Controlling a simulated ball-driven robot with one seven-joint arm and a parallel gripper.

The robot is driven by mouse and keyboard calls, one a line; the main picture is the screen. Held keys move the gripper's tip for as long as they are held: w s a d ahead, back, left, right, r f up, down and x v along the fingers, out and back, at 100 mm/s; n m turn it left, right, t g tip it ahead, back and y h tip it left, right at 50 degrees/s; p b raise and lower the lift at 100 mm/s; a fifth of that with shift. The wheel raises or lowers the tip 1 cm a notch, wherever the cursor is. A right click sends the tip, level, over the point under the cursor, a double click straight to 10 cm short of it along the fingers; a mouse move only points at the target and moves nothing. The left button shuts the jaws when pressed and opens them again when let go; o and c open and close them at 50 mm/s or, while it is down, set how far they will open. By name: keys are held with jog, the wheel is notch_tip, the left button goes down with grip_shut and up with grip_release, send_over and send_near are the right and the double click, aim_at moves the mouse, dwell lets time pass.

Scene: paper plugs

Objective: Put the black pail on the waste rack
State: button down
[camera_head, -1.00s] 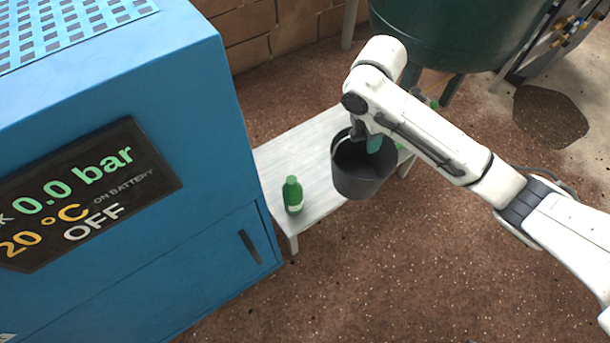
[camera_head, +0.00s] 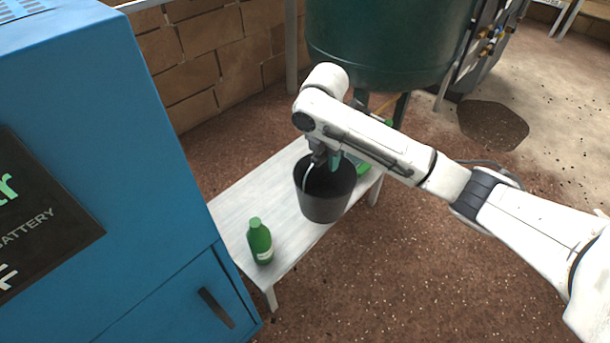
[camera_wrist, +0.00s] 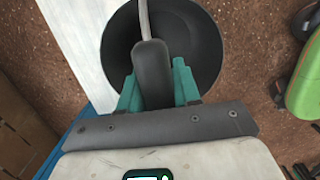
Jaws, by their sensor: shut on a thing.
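The black pail (camera_head: 325,203) hangs upright from my gripper (camera_head: 330,160), which is shut on the grip of its handle. In the wrist view, the teal fingers (camera_wrist: 158,90) close around the dark handle grip, with the pail's round opening (camera_wrist: 195,45) behind them. The pail's inside looks dark and empty. In the head view the pail overlaps the front edge of a pale wooden table (camera_head: 245,205); the gap beneath it is hard to judge. I cannot pick out a waste rack for certain.
A green bottle (camera_head: 260,242) stands on the table's near end. Another green object (camera_head: 363,169) is partly hidden behind my arm; a green thing also shows at right in the wrist view (camera_wrist: 305,85). A blue machine (camera_head: 110,140) stands left, a dark green tank (camera_head: 390,45) behind.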

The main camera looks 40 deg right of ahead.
aim_at(308, 166)
jog(key=w+f+b, duration=0.1)
jog(key=w+f, duration=0.1)
jog(key=w+f+b, duration=0.1)
jog(key=w+f, duration=0.1)
jog(key=w+f+b, duration=0.2)
jog(key=w+f, duration=0.1)
jog(key=shift+d, duration=0.35)
jog(key=shift+w+f+b, duration=0.1)
jog(key=shift+f+b, duration=1.05)
jog(key=shift+f, duration=0.45)
jog(key=c, duration=0.8)
grip_release()
